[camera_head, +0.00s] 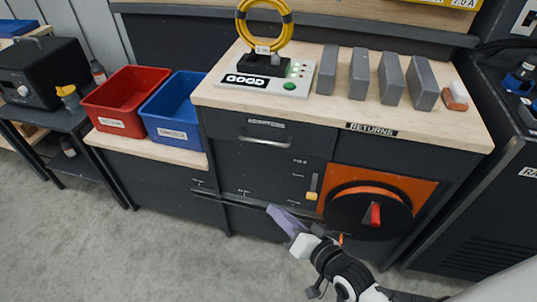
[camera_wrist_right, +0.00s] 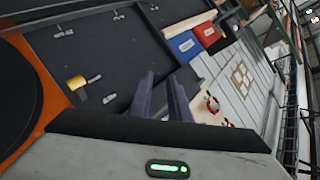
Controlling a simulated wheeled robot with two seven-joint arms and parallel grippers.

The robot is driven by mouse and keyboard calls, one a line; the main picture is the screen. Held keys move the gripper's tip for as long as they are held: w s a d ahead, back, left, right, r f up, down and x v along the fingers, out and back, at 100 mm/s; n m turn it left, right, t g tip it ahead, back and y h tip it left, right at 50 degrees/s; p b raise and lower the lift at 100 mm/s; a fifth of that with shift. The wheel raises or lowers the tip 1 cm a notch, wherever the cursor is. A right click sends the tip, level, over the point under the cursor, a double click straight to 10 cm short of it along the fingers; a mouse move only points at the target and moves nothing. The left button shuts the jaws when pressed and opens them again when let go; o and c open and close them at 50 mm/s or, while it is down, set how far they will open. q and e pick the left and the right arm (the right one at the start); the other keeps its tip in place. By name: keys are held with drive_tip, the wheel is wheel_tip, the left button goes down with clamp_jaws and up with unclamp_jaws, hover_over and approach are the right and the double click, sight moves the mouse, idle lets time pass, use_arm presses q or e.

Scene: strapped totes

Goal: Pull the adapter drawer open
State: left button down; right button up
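The adapter drawer (camera_head: 300,136) is the dark front under the left part of the wooden worktop, with a label reading ADAPTERS and a pale bar handle (camera_head: 262,140). It looks shut, flush with the cabinet. My right gripper (camera_head: 281,216) is low in front of the cabinet, well below the drawer and apart from its handle. In the right wrist view its two purple-grey fingers (camera_wrist_right: 162,98) stand apart with nothing between them. I cannot make out the drawer handle for certain in that view. My left gripper is not in view.
A red rotary handle on an orange panel (camera_head: 422,188) and a yellow switch (camera_head: 312,187) are right of my gripper. Red (camera_head: 124,97) and blue (camera_head: 176,112) bins stand left. A tester (camera_head: 262,84) and several grey blocks (camera_head: 359,74) are on the worktop. The floor in front is clear.

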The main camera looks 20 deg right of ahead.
sight(260, 141)
drive_tip(key=w+r+m+t+b, duration=0.1)
drive_tip(key=w+r+m+b, duration=0.1)
drive_tip(key=w, duration=0.4)
drive_tip(key=w+d+r+m+t+b, duration=0.1)
drive_tip(key=w+r+m+t+b, duration=0.1)
drive_tip(key=w, duration=0.5)
drive_tip(key=w+r+m+t+b, duration=0.2)
drive_tip(key=w+r+m, duration=0.1)
drive_tip(key=w, duration=0.3)
drive_tip(key=shift+w+d+r+m, duration=0.1)
drive_tip(key=shift+w+d+m, duration=0.05)
drive_tip(key=shift+w+m, duration=0.3)
drive_tip(key=shift+c, duration=0.4)
clamp_jaws()
